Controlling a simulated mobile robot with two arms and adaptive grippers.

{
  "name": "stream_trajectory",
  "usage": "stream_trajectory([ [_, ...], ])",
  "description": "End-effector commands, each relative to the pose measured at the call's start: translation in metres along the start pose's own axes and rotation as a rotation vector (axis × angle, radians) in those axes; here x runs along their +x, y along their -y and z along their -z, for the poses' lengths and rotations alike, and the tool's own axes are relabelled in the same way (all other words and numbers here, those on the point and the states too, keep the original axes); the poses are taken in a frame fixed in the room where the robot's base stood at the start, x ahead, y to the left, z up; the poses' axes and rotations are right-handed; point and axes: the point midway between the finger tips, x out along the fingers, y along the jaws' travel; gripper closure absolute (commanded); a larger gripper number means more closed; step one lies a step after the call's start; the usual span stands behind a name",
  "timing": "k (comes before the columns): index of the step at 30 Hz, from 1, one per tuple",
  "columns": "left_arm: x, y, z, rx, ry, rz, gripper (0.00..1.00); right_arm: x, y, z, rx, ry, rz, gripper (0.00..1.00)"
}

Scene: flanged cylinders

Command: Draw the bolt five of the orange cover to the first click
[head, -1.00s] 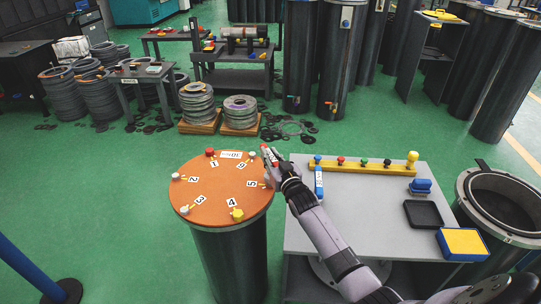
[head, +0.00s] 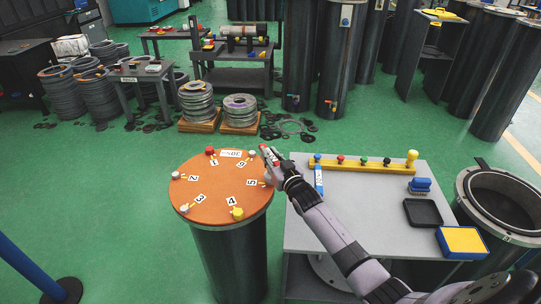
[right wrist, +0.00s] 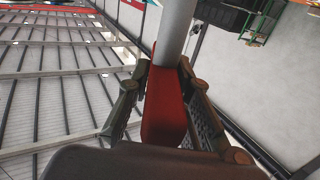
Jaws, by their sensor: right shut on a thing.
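The orange cover (head: 222,205) lies on top of a dark flanged cylinder (head: 232,262) in the head view. Numbered labels and several bolts with coloured heads ring it. Label 5 (head: 251,183) is at its right edge, and the bolt beside it is partly hidden by my right gripper. My right gripper (head: 272,163) is at the cover's right rim, shut on a red-handled tool (head: 267,153). In the right wrist view the red handle (right wrist: 165,110) sits between the fingers, with a grey shaft (right wrist: 175,30) running from it. Whether the tool touches the bolt cannot be told. My left gripper is not in view.
A grey table (head: 385,210) stands right of the cylinder. On it are a yellow rack (head: 362,168) with coloured knobs, a blue-and-white marker (head: 319,180), a black tray (head: 423,225) and a blue-yellow box (head: 462,242). An open cylinder (head: 464,185) stands at right.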

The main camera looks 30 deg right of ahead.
Motion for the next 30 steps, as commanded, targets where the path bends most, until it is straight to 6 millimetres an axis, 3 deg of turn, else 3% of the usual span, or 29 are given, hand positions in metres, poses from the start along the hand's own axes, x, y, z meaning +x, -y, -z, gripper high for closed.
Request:
stream_trajectory([
  [30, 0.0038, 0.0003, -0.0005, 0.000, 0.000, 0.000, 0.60, 0.0004, 0.0002, -0.0051, 0.000, -0.004, 0.000, 1.00],
])
